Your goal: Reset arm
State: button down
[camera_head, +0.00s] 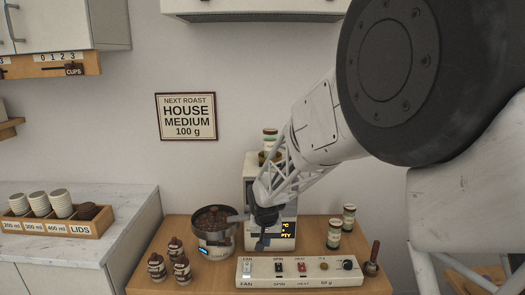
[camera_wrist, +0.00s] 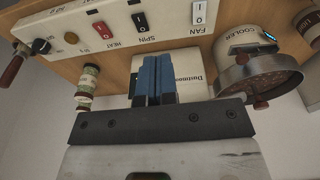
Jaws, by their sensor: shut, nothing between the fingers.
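My gripper (camera_head: 262,240) is above the wooden cart, in front of the white roaster and just behind the switch panel. In the wrist view my gripper (camera_wrist: 153,62) shows its two blue fingers side by side and closed, with nothing between them. The white roaster (camera_head: 249,172) stands at the back of the cart, partly hidden by my arm. Its display is lit on the right side of its front.
The switch panel (camera_head: 300,269) lies along the cart's front. The cooler (camera_head: 213,244), full of dark beans, is left of my gripper. Several brown bottles (camera_head: 157,267) stand at front left. Two labelled jars (camera_head: 334,234) stand right. A wooden-handled tool (camera_head: 372,260) is beside the panel.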

jog(key=s+d+r, duration=0.6)
jog(key=s+r, duration=0.2)
jog(key=s, duration=0.2)
jog(key=s+d+r, duration=0.6)
jog(key=s+r, duration=0.1)
jog(key=s, duration=0.2)
jog(key=s+d+r, duration=0.1)
jog(key=s+d, duration=0.1)
jog(key=s, duration=0.8)
jog(key=s+d+r, duration=0.1)
jog(key=s+d, duration=0.2)
jog(key=s, duration=0.7)
jog(key=shift+s+d+r+t, duration=0.15)
jog(key=shift+s+r+t, duration=0.15)
jog(key=shift+t, duration=0.1)
jog(key=shift+w, duration=0.2)
